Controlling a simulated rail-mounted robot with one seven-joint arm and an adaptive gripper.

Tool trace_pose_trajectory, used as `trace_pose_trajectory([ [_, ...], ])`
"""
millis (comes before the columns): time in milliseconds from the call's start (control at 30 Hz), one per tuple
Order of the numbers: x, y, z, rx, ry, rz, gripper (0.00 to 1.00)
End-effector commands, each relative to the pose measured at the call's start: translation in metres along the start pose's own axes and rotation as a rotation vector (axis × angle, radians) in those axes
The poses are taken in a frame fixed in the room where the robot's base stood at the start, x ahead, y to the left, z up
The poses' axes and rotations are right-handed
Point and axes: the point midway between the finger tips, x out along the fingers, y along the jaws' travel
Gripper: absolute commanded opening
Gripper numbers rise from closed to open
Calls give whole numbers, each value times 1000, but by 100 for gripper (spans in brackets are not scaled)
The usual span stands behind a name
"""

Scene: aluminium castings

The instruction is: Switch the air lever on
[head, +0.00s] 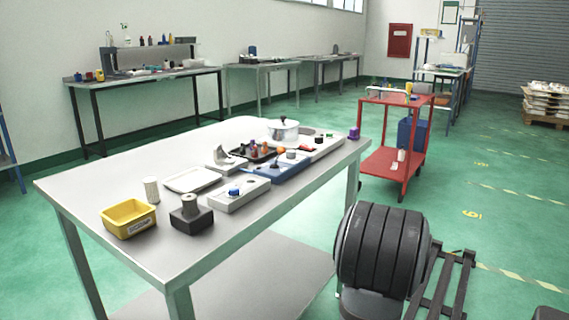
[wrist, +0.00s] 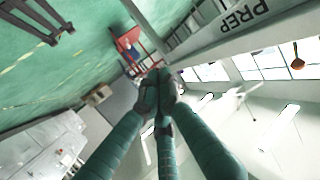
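On the near table, a light grey box with a small blue handle (head: 234,191) lies near the front right edge. Behind it is a blue-grey block (head: 292,167) with a small dark upright part (head: 274,167). I cannot tell for sure which of these is the air lever, or how it is set. My gripper (wrist: 158,78) shows only in the wrist view. Its teal fingers converge and their dark tips meet, with nothing seen between them.
The near table (head: 90,180) also bears a yellow bin (head: 128,219), a black block with a grey cylinder (head: 190,214), a white cylinder (head: 151,189), a pale tray (head: 192,179) and a lidded pot (head: 283,131). A red cart (head: 391,163) stands behind at right. The table's left part is clear.

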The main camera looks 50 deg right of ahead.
Motion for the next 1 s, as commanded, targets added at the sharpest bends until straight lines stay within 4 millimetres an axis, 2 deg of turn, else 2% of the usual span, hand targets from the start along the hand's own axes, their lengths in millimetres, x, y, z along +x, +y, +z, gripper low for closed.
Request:
trace_pose_trajectory([
  [33, -1, -16, -22, -8, 78, -58, 0],
  [100, -7, -41, -49, -11, 180, -146, 0],
  [200, -22, -74, -80, 0, 294, -269, 0],
  [300, -38, -98, -100, 26, 371, -371, 0],
  [400, -50, -113, -114, 67, 417, -445, 0],
  [600, -53, -117, -116, 141, 410, -475, 0],
  [1000, -51, -117, -119, 145, 407, -475, 0],
])
